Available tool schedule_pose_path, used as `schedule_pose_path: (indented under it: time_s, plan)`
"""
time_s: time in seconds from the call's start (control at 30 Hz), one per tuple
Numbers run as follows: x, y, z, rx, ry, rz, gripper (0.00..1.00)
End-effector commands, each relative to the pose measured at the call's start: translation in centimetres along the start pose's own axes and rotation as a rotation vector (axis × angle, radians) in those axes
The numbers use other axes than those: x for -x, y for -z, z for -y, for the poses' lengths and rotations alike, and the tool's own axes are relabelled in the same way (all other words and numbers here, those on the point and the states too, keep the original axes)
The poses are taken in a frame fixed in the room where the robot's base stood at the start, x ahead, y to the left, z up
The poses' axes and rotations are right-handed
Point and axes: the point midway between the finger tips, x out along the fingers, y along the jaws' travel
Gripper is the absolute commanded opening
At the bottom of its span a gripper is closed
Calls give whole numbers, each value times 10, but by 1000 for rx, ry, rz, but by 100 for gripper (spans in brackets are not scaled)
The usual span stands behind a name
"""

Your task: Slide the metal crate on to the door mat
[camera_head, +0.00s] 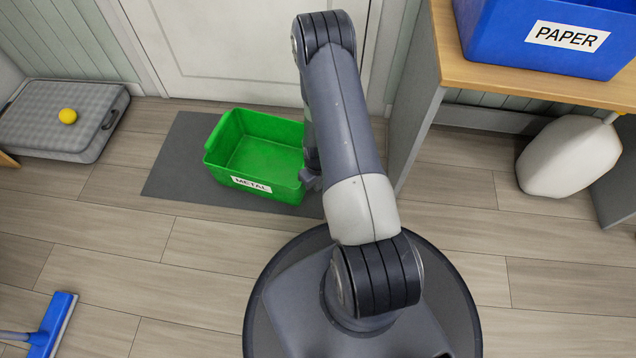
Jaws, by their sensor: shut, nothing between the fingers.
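The metal crate (248,118) is an open green box with a white METAL label on its front wall. It sits upright on the grey door mat (170,175) in front of the white door, and looks empty. Bare mat shows to its left and a strip in front. My gripper (308,182) is low at the crate's right side, shut and empty, beside or against the right wall. My arm hides most of the gripper, part of the crate's right side and the mat's right part, so I cannot tell whether they touch.
A blue PAPER crate (510,55) stands on a wooden bench (455,72) at the right. A white jug (568,155) is under it. Open floor lies between.

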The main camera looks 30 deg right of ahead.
Motion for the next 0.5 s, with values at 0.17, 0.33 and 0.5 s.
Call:
schedule_pose_path:
  time_s: [0.17, 0.33, 0.5]
  plan:
    - [41, 1, 0, 0, -1, -2, 0]
    - [72, 1, 0, 0, -1, -2, 0]
    - [93, 0, 0, 0, -1, -1, 0]
